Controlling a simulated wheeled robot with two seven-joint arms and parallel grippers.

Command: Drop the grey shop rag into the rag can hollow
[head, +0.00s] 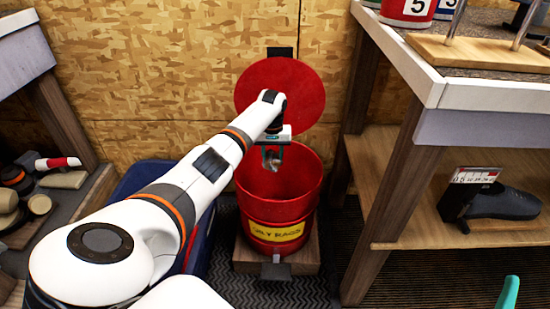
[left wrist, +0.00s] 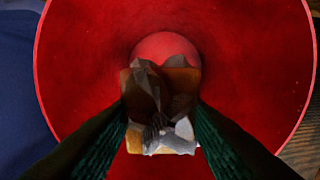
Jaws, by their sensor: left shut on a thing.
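The red rag can (head: 279,215) with a yellow label stands on a low wooden block, its round red lid (head: 280,92) raised behind it. My left gripper (head: 272,163) is over the can's open mouth, pointing down. It is shut on the crumpled grey shop rag (head: 271,157). In the left wrist view the rag (left wrist: 160,105), grey with brownish and whitish parts, is between the two dark fingers, with the red can interior (left wrist: 90,70) around and below it. How far the rag is below the rim is hard to tell.
A workbench (head: 400,140) with a lower shelf stands close on the right, holding a dark shoe-like object (head: 495,203). A blue bin (head: 150,178) is partly hidden behind my left arm. A cluttered bench is at the left. A plywood wall is behind the can.

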